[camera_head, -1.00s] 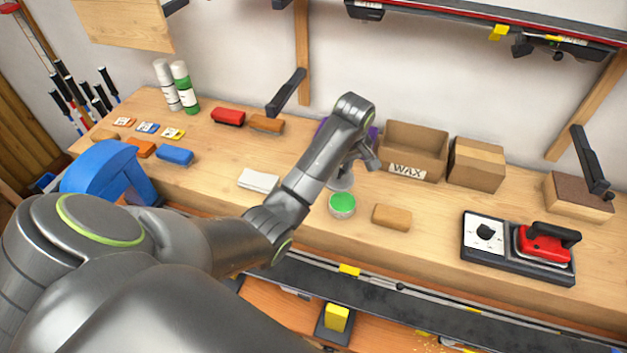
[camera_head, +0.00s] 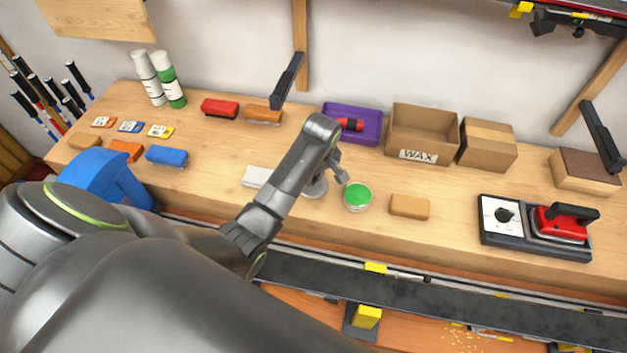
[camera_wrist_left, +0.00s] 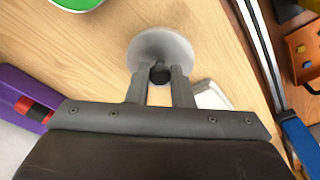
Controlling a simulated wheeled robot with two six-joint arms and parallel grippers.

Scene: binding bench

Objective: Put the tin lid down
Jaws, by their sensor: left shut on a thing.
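The tin lid (camera_head: 316,188) is a pale grey disc, left of the open tin with green contents (camera_head: 356,196) and partly hidden by my arm. My left gripper (camera_wrist_left: 160,84) is shut on that knob. In the head view the gripper (camera_head: 328,180) is mostly hidden behind its own wrist. The lid is apart from the tin; I cannot tell whether it touches the bench. My right gripper is not in view.
A white block (camera_head: 256,176) lies left of the lid, and a tan block (camera_head: 409,207) right of the tin. A purple tray (camera_head: 368,134) and a WAX box (camera_head: 426,130) stand behind. An iron (camera_head: 560,222) sits at the right. The bench front edge is close.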

